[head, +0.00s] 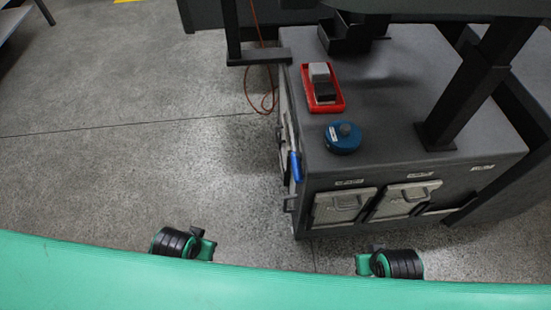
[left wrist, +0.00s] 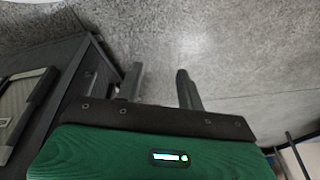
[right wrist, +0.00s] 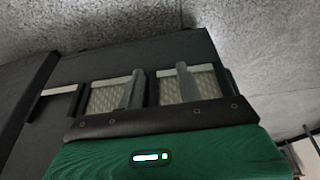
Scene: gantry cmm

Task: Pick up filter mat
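No loose filter mat can be made out for certain. Two pale panels, left (head: 343,206) and right (head: 405,199), sit side by side in the front of a dark grey cabinet (head: 400,75). The right wrist view shows woven, mesh-like surfaces, left (right wrist: 103,97) and right (right wrist: 202,82), in these openings; they may be filter mats. My right gripper (right wrist: 160,84) is open and empty, its fingers in front of them. My left gripper (left wrist: 161,84) is open and empty over the floor; a pale panel (left wrist: 18,105) is at left in its view. Neither gripper's fingers show in the head view.
On the cabinet top are a red tray (head: 338,104) with a grey and a black block, a round blue object (head: 342,137) and a black open bin (head: 352,35). A blue-handled tool (head: 295,165) hangs at its left side. Dark posts flank the top. The floor at left is clear.

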